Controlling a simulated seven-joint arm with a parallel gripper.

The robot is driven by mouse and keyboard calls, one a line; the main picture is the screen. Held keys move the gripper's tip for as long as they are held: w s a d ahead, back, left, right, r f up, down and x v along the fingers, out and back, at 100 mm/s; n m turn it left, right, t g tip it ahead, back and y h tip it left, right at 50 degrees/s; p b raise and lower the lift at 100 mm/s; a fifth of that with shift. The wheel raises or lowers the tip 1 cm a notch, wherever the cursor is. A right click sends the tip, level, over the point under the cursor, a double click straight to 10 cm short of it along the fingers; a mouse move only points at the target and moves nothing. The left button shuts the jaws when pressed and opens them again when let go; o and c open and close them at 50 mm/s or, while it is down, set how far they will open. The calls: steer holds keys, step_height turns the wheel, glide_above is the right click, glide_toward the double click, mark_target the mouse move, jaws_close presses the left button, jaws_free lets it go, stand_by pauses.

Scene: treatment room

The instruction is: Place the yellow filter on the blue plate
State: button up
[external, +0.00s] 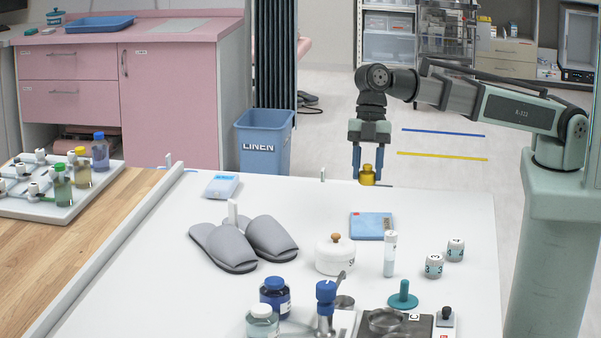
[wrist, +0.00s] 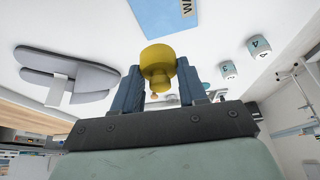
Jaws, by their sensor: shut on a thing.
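The yellow filter (external: 367,177) is a short, round, stepped piece held between the two blue fingers of my gripper (external: 368,165). In the wrist view the filter (wrist: 158,57) shows between the fingertips of my gripper (wrist: 161,82), which are shut on it. It is held above the far edge of the white table. A flat blue plate-like item (external: 368,225) lies on the table, nearer the camera than the filter and apart from it.
Bottles and a teal-handled item (external: 402,296) crowd the front. The far right tabletop is mostly clear.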

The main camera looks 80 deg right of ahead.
mark_target(374, 226)
steer(key=n, duration=0.1)
steer(key=s+n+g, duration=0.1)
steer(key=shift+n, duration=0.3)
steer(key=n, duration=0.1)
steer(key=n+g, duration=0.1)
steer(key=shift+s+d+f+n+h, duration=0.1)
steer(key=shift+s+d+n+h, duration=0.1)
steer(key=shift+n+h, duration=0.1)
steer(key=shift+f, duration=4.9)
steer(key=shift+f, duration=0.2)
steer(key=o, duration=1)
steer(key=shift+r, duration=0.2)
steer(key=v, duration=1.2)
